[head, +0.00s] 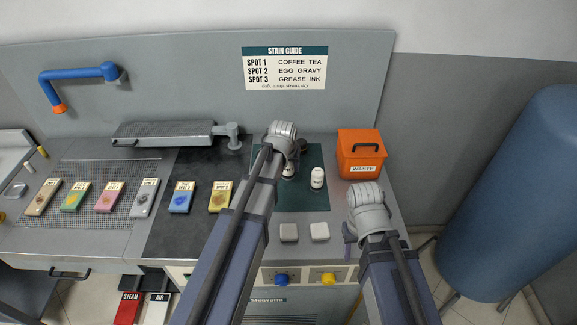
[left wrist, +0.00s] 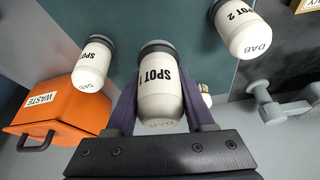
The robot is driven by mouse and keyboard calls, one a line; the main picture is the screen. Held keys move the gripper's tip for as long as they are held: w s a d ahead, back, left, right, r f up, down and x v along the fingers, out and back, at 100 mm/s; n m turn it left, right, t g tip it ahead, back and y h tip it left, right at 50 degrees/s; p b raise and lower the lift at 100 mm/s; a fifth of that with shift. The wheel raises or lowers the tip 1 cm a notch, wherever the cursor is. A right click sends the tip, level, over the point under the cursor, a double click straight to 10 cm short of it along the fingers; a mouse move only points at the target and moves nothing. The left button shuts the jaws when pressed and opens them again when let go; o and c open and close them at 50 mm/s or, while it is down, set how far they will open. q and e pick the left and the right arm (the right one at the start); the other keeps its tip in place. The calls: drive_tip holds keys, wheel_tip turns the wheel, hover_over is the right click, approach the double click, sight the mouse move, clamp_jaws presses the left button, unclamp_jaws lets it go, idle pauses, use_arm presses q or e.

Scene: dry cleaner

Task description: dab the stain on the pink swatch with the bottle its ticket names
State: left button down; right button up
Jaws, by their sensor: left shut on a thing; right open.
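The pink swatch (head: 107,200) lies on the mesh-topped table at left in the head view, third from the left in the row. Its ticket and stain are too small to read surely. My left gripper (left wrist: 163,95) is shut on the white bottle marked SPOT 1 (left wrist: 160,98), one finger on each side, over the green mat (head: 300,200). The SPOT 2 bottle (left wrist: 243,28) stands to its right in the left wrist view, and another DAB bottle (left wrist: 93,65) to its left, its number hidden. In the head view my arm covers much of the bottles. My right gripper (head: 351,232) is open and empty.
An orange waste bin (head: 360,153) stands right of the mat. Other swatches (head: 182,197) flank the pink one. A grey pressing arm (head: 165,132) lies behind the row. The stain guide (head: 285,68) hangs on the back panel.

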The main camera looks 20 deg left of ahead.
use_arm(q)
wheel_tip(320, 180, up, 4)
drive_tip(key=shift+f+p, duration=0.1)
drive_tip(key=shift+p, duration=1.15)
wheel_tip(320, 180, down, 3)
drive_tip(key=b, duration=0.3)
use_arm(e)
drive_tip(key=shift+r, duration=0.55)
use_arm(q)
drive_tip(key=shift+s, duration=0.1)
use_arm(e)
drive_tip(key=shift+s, duration=0.1)
